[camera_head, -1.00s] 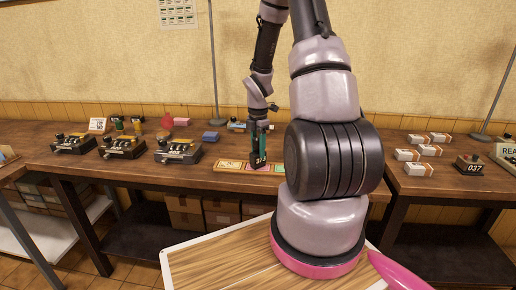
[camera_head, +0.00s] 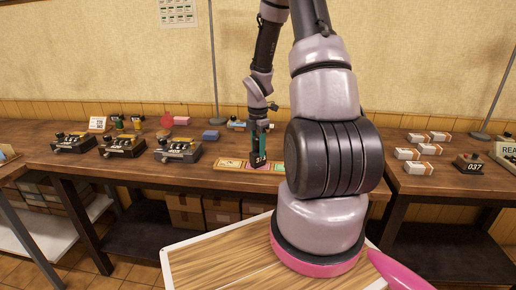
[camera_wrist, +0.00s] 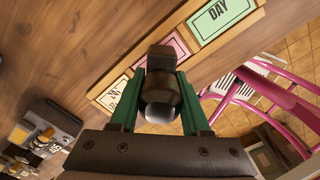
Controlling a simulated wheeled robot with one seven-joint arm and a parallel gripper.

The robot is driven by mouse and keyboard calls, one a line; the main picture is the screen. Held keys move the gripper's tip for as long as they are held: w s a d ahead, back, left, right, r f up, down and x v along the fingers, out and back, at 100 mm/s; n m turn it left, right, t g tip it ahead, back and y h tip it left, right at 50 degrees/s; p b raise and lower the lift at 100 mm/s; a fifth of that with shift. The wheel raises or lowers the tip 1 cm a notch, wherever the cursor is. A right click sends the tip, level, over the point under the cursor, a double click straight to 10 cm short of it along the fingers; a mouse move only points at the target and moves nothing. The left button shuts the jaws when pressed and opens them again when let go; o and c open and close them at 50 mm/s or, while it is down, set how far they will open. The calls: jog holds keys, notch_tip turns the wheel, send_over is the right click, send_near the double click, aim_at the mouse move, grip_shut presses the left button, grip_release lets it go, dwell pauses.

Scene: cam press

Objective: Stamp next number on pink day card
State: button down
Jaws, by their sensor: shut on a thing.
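My gripper (camera_wrist: 160,112) is shut on a dark stamp (camera_wrist: 161,82) with a rounded pale-grey end, between its green fingers. In the head view the stamp (camera_head: 259,159) is over the wooden card rail (camera_head: 222,169), with small pale digits on its side that I cannot read surely. The pink day card (camera_wrist: 174,46) lies in the rail between a cream card (camera_wrist: 112,94) and a green card (camera_wrist: 221,17) marked DAY. The stamp partly covers the pink card in the wrist view. I cannot tell whether the stamp touches the card.
Several dark numbering machines (camera_head: 178,151) stand on the table to the left. A blue pad (camera_head: 211,135) and a pink block (camera_head: 181,120) lie behind. On the right table are several small boxes (camera_head: 418,168) and a dark block reading 037 (camera_head: 469,162).

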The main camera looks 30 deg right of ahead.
aim_at(258, 136)
jog(key=shift+s, duration=0.1)
jog(key=shift+r, duration=3.45)
